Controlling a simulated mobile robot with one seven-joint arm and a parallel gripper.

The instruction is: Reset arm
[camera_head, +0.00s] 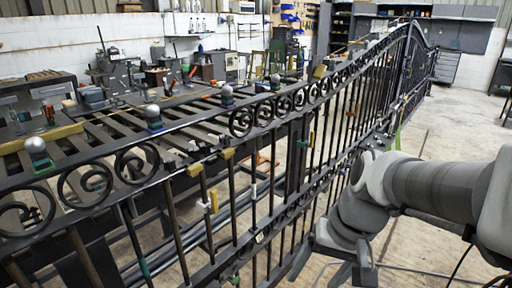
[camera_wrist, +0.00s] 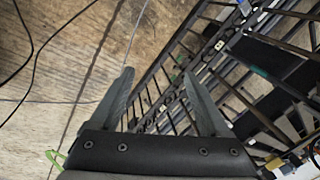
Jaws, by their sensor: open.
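My gripper (camera_wrist: 160,98) is open and empty in the wrist view, its two grey fingers spread wide. Between and beyond the fingers lie the bare floor and the bars of the gate. In the head view my arm comes in from the right and bends down in front of the gate; the gripper (camera_head: 328,262) is partly seen at the lower end. The black scroll gate (camera_head: 312,152) runs from the lower left to the back right, and it also shows in the wrist view (camera_wrist: 215,52). I cannot tell the exact gap between gripper and gate.
A long slatted bench (camera_head: 95,137) with tools and round silver knobs stands behind the gate. Cabinets (camera_head: 452,38) line the back wall. Dark cables (camera_wrist: 32,62) cross the floor. The concrete floor (camera_head: 440,140) right of the gate is open.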

